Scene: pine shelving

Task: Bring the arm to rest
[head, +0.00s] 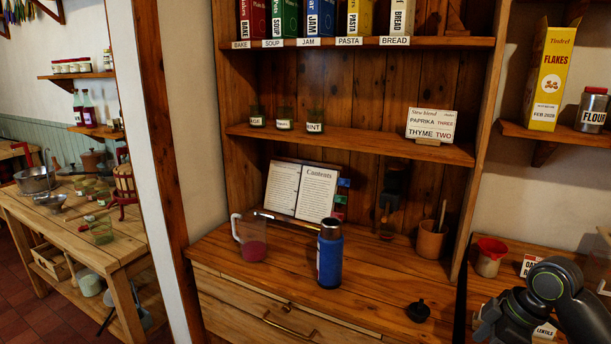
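My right arm (558,285) shows at the lower right, black and grey, bent in front of the side counter. Its dark lower end is at the bottom edge, and I cannot make out the fingers or whether they hold anything. My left arm and gripper are not in view. A blue flask (329,256) with a steel top stands upright on the hutch counter. A black lid or stopper (418,311) lies on the counter to its right, apart from it. A clear jug (250,236) with red liquid stands to the left of the flask.
An open book (302,190) leans at the back of the counter. A clay pot (431,240) stands right of it. A red-topped jar (489,257) is near my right arm. A yellow box (550,75) and a flour tin (592,110) stand on the right shelf.

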